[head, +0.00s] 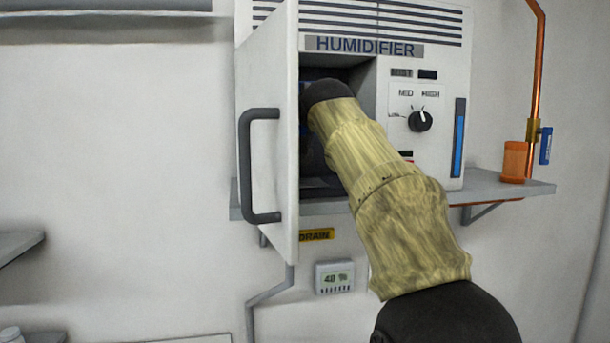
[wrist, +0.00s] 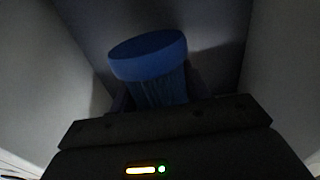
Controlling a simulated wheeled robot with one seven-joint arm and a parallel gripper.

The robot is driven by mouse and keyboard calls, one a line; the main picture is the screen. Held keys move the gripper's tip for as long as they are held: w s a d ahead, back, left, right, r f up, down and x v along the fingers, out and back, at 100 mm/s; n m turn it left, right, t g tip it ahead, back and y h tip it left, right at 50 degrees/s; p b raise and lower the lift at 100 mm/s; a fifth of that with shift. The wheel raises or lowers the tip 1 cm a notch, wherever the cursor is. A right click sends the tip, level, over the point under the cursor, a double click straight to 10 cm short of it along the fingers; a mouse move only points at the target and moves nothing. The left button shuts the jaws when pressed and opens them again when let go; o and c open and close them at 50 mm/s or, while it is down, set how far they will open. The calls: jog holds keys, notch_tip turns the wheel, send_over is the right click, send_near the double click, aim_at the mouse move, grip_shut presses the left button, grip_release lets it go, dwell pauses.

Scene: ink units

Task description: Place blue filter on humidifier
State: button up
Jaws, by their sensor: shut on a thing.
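The white humidifier (head: 440,150) stands on a wall shelf, its door (head: 272,80) swung open to the left. My arm reaches into its dark compartment (head: 358,78), and the arm hides most of the inside in the head view. In the wrist view the blue filter (wrist: 150,62), a round-capped cylinder with a ribbed lower part, is inside the compartment. My gripper (wrist: 158,95) is shut on its lower part. Whether the filter touches the compartment's floor or back cannot be told. The fingertips are dark and barely visible.
The open door with its dark handle (head: 258,165) stands close to the left of my arm. An orange container (head: 515,161) sits on the grey shelf (head: 520,188) to the right, near a copper pipe (head: 539,70) with a blue valve handle. A small humidity display (head: 335,278) hangs below.

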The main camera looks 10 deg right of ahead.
aim_at(302, 131)
jog(key=f, duration=0.4)
jog(key=shift+s+a+f+b, duration=0.2)
jog(key=shift+b, duration=0.15)
jog(key=shift+d+f, duration=0.1)
jog(key=shift+f, duration=0.25)
jog(key=shift+w+d+f, duration=0.1)
jog(key=shift+d+f, duration=0.1)
jog(key=shift+d, duration=0.05)
jog(key=shift+a+f, duration=0.1)
jog(key=shift+a, duration=0.05)
jog(key=shift+f+b, duration=0.65)
jog(key=shift+f, duration=1.3)
